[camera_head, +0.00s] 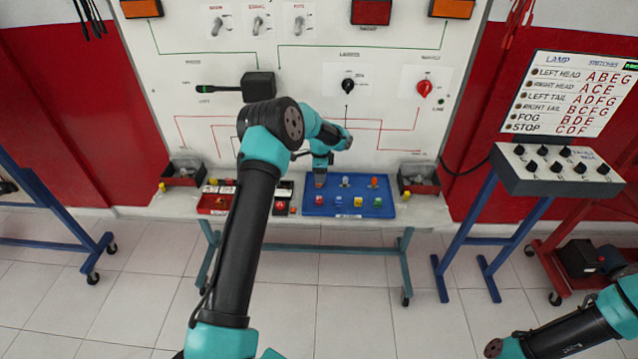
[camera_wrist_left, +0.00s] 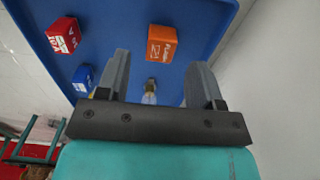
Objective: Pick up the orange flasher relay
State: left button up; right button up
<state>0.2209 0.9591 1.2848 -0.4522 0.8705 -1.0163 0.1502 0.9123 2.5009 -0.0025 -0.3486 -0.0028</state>
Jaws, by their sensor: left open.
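The orange flasher relay (camera_wrist_left: 161,45) is a lettered block standing on the blue tray (camera_head: 330,213), seen clearly in the left wrist view. In the head view my left gripper covers its place at the tray's back left. My left gripper (camera_head: 320,180) is over that part of the tray. Its two fingers (camera_wrist_left: 161,60) are apart with nothing held. In the left wrist view the relay shows beyond the fingertips, roughly between them; I cannot tell the height gap. My right arm is at the lower right of the head view, its gripper out of view.
A clear bulb (camera_wrist_left: 150,92) stands close to the relay. A red block (camera_wrist_left: 64,35) and a blue block (camera_wrist_left: 82,78) are in the front row with yellow (camera_head: 358,202) and green (camera_head: 378,202) pieces. Another orange piece (camera_head: 374,182) is back right. The white panel (camera_head: 330,90) rises behind.

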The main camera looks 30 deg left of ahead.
pick_arm(q)
jog(key=shift+f, duration=1.5)
jog(key=shift+c, duration=0.2)
jog(key=c, duration=0.9)
jog(key=shift+r, duration=0.1)
jog(key=shift+c, duration=0.3)
jog(key=shift+r, duration=1.5)
jog(key=shift+s+d+r, duration=0.15)
jog(key=shift+s+r, duration=0.05)
jog(key=shift+r, duration=0.05)
jog(key=s+d, duration=0.2)
jog(key=s, duration=0.2)
jog(key=s+d+r, duration=0.1)
jog(key=s+d, duration=0.2)
jog(key=s, duration=0.2)
jog(key=s+d, duration=0.3)
jog(key=s, duration=0.1)
jog(key=shift+s+r, duration=0.2)
